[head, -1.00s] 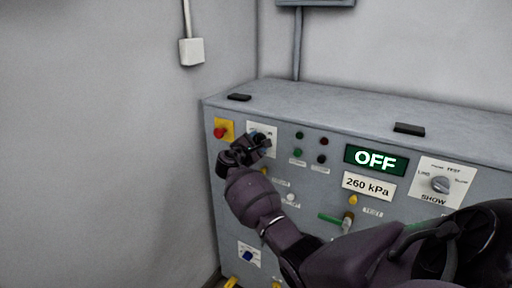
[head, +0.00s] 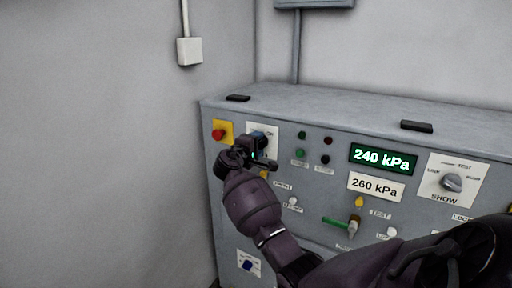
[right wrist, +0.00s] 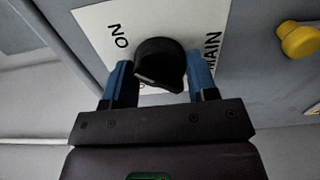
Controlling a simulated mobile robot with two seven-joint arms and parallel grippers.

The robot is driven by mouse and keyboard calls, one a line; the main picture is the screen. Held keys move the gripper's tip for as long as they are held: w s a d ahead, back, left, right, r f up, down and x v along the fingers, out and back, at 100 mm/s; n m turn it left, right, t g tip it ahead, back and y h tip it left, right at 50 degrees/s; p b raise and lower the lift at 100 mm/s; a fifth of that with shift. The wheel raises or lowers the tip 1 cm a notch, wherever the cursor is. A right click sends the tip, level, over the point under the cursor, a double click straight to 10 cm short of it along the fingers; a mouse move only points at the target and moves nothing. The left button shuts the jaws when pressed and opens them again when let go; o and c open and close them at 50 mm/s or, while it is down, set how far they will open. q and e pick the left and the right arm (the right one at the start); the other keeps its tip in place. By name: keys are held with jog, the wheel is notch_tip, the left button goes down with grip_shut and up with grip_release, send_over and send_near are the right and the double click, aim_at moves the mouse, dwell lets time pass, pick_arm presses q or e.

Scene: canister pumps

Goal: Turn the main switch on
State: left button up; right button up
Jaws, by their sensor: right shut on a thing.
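The main switch is a black rotary knob (right wrist: 160,60) on a white plate (right wrist: 95,30) lettered "MAIN", with an "ON" mark beside it. In the head view the plate (head: 271,131) is at the upper left of the grey console, and my right gripper hides most of the knob. My right gripper (head: 258,150) is shut on the knob; in the right wrist view its blue fingers (right wrist: 161,78) stand on either side of it. The green display (head: 383,160) reads "240 kPa". My left gripper is not in view.
A red button on a yellow plate (head: 221,132) sits just left of the switch. Small lamps or buttons (head: 301,152) are to its right. A "260 kPa" label (head: 375,187) and a SHOW selector (head: 452,183) are further right. Walls stand left and behind.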

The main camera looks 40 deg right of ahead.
dwell(0.4)
jog(key=o, duration=0.9)
jog(key=v, duration=1.1)
jog(key=shift+d, duration=0.1)
jog(key=shift+m, duration=0.3)
